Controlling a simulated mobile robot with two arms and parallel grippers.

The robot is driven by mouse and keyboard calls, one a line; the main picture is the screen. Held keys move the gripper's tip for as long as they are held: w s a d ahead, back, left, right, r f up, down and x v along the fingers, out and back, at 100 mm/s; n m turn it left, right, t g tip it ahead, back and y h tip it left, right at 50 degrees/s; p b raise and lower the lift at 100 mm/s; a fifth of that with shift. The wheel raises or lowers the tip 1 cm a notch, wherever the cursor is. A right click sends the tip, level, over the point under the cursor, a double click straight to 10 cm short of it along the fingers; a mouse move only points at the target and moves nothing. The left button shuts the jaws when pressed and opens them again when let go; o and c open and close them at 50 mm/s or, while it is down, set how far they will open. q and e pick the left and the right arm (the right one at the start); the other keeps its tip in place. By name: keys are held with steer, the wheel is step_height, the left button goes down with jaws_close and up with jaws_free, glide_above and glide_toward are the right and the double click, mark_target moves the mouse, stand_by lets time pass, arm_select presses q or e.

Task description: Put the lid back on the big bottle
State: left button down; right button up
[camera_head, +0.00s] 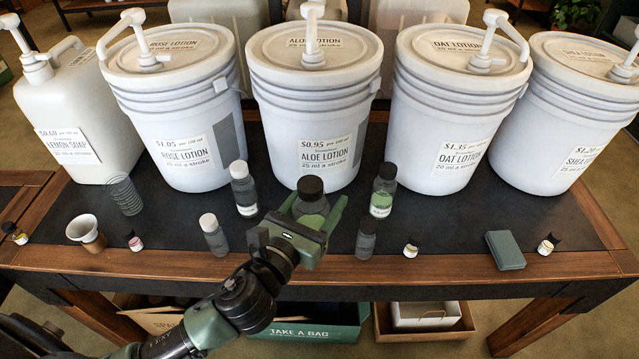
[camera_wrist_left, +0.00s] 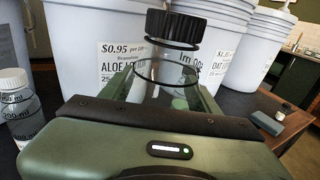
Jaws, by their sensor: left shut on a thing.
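A clear bottle (camera_head: 311,207) with a dark ribbed lid (camera_head: 311,186) stands upright in front of the aloe lotion bucket. My left gripper (camera_head: 312,222) is shut around its body, with one finger on each side. In the left wrist view the bottle (camera_wrist_left: 168,92) rises between the fingers, and the black lid (camera_wrist_left: 174,27) sits at its top, above the neck. I cannot tell whether the lid is screwed tight. The bottle's lower part is hidden behind the gripper. My right gripper is not in view.
Several pump buckets, such as the aloe lotion bucket (camera_head: 314,105), line the back. Small bottles stand nearby: white-capped (camera_head: 214,238), dark-capped (camera_head: 381,200) and clear (camera_head: 366,242). A grey-green block (camera_head: 505,250) lies at the right. The dark mat (camera_head: 455,225) is clear right of centre.

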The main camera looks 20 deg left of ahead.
arm_select(q)
steer(key=w+a+f, duration=0.3)
steer(key=w, duration=0.7)
steer(key=shift+w, duration=0.2)
steer(key=f, duration=0.4)
steer(key=shift+w, duration=0.2)
steer(key=shift+b, duration=0.3)
